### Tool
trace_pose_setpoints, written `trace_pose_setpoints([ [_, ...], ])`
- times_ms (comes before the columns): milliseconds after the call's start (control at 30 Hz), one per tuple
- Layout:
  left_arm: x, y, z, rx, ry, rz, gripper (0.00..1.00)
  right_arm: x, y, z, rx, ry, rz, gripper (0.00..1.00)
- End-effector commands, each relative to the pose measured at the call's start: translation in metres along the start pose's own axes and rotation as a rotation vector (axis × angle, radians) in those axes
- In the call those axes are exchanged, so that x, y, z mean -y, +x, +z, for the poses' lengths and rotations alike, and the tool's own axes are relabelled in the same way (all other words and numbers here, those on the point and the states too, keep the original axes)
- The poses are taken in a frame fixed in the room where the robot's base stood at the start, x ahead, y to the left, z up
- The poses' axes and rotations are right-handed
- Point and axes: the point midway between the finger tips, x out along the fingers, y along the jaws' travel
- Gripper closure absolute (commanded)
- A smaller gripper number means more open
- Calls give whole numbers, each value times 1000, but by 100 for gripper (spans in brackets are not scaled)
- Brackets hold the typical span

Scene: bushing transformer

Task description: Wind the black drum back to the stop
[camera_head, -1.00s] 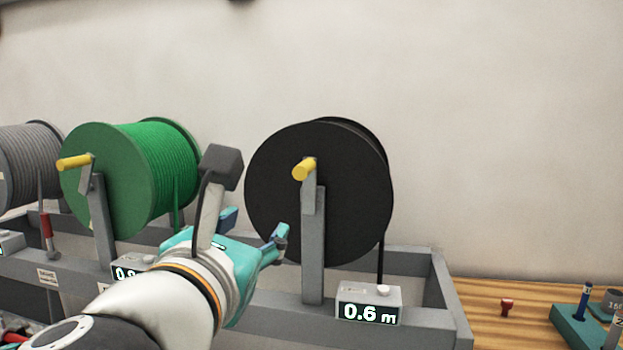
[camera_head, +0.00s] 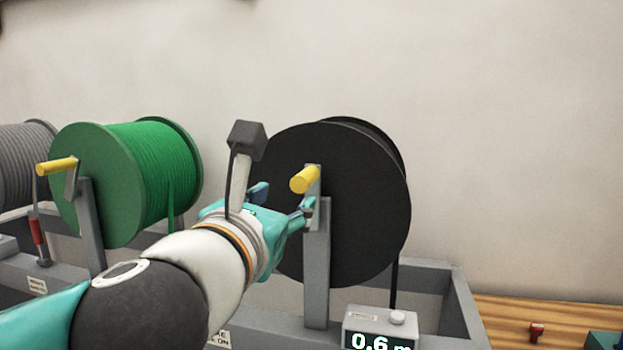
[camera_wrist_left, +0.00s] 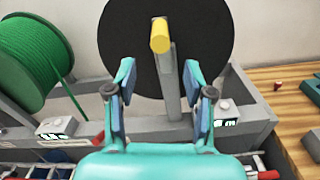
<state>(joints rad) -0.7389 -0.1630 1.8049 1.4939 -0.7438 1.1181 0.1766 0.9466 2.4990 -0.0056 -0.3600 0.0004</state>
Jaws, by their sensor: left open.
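The black drum (camera_head: 365,190) stands upright on a grey post in the grey frame. Its yellow crank handle (camera_head: 304,180) sticks out toward me at the top of the post. The drum also fills the top of the left wrist view (camera_wrist_left: 210,40), with the yellow handle (camera_wrist_left: 160,36) between and beyond the fingertips. A meter box (camera_head: 380,328) under the drum reads 0.6 m. My left gripper (camera_head: 283,198) is open and empty, just below and left of the handle, apart from it in the wrist view. My right gripper is not in view.
A green drum (camera_head: 155,180) with its own yellow crank (camera_head: 56,166) and a grey drum (camera_head: 25,160) stand to the left. A wooden bench (camera_head: 500,318) with a small red piece (camera_head: 537,332) lies to the right. The wall behind is bare.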

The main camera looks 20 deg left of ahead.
Motion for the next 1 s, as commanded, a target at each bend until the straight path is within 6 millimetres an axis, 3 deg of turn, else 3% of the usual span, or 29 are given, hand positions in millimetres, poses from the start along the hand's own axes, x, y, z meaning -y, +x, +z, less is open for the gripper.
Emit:
trace_pose_setpoints([
  [200, 0, 50, 1, -3, 3, 1, 47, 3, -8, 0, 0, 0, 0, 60],
  [433, 0, 89, 1, -1, 1, 0, 47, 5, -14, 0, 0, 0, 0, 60],
  [600, 1, 103, 1, 1, 1, -1, 47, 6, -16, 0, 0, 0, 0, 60],
  [933, 2, 106, 1, 2, 1, -3, 47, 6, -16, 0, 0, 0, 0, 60],
  [1000, 2, 106, 1, 2, 1, -3, 56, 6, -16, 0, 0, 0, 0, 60],
])
